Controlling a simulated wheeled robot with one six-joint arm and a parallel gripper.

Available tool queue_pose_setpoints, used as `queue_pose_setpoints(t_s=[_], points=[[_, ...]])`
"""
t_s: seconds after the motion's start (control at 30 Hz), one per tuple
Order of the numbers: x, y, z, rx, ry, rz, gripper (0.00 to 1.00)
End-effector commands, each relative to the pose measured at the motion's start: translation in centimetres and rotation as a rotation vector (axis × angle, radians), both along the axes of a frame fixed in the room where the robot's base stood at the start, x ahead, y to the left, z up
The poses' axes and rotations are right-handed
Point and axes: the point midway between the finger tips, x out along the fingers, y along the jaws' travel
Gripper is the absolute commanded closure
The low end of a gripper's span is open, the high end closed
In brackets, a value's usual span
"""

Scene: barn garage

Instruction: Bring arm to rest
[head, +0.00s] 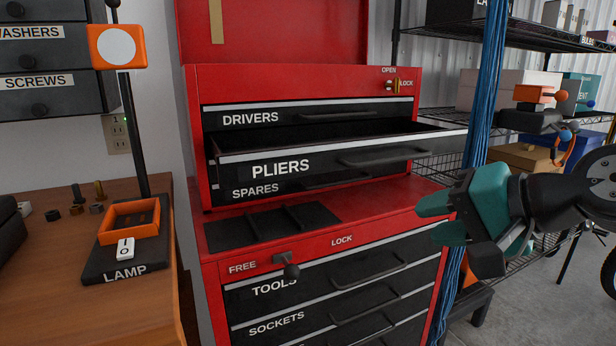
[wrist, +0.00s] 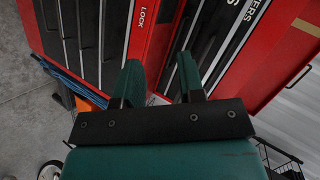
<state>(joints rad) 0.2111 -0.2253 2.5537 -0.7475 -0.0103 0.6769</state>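My gripper (head: 436,220) is in front of the right side of the red tool chest (head: 300,82), with teal fingers pointing left toward it. In the wrist view the two fingers of my gripper (wrist: 159,85) stand apart with nothing between them. The gripper looks apart from the chest. My dark arm comes in from the right edge of the head view. The PLIERS drawer (head: 330,152) of the chest is pulled out, above and left of my gripper.
A blue cable bundle (head: 487,75) hangs just behind my gripper. A wire shelf (head: 560,40) with boxes stands at the right. A wooden bench (head: 50,270) with a lamp (head: 128,225) is at the left. Bare floor (head: 545,280) shows at lower right.

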Motion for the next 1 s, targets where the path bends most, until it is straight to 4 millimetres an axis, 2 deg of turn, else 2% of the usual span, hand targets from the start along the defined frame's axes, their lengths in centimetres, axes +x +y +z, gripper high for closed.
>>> queue_pose_setpoints(t_s=[0.03,0.13,0.27,0.43,0.5,0.8,0.9,1.0], points=[[-2.1,2.0,-1.3,-0.121,0.023,0.151,0.64],[-5.8,3.7,-3.7,-0.335,0.060,0.417,0.64],[-10.2,4.5,-5.7,-0.542,0.090,0.723,0.64],[-15.3,3.9,-7.1,-0.746,0.119,1.097,0.64],[-14.9,3.8,-4.4,-0.739,0.121,1.078,0.64],[-14.9,3.8,2.7,-0.735,0.121,1.072,0.64],[-14.9,3.8,4.8,-0.735,0.122,1.071,0.64],[-14.9,3.8,6.2,-0.735,0.122,1.071,0.64]])
